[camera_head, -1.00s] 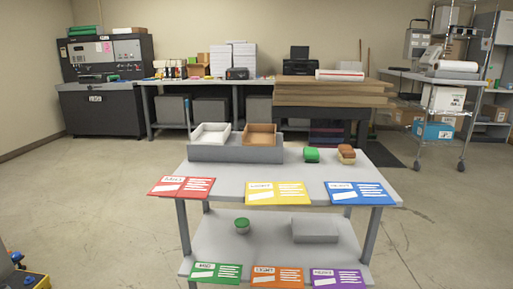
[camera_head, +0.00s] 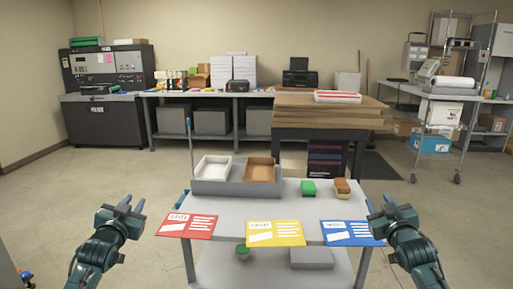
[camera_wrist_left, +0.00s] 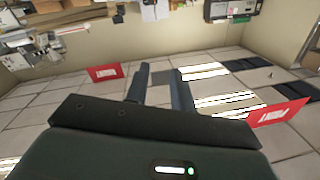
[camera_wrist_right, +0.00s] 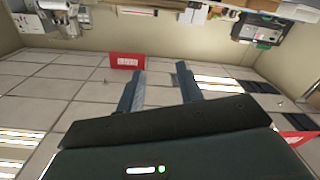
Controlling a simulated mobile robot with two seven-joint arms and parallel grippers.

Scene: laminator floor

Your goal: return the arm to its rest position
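My left gripper (camera_head: 132,203) is raised at the left of the cart, beside the red card (camera_head: 187,225). It also shows in the left wrist view (camera_wrist_left: 158,78), with its two fingers apart and nothing between them. My right gripper (camera_head: 380,203) is raised at the right of the cart, near the blue card (camera_head: 350,233). In the right wrist view (camera_wrist_right: 160,77) its fingers are also apart and empty. Both forearms come up from the bottom of the head view. Neither gripper is seen holding anything.
The grey cart (camera_head: 290,212) stands between my arms. Open floor lies on both sides.

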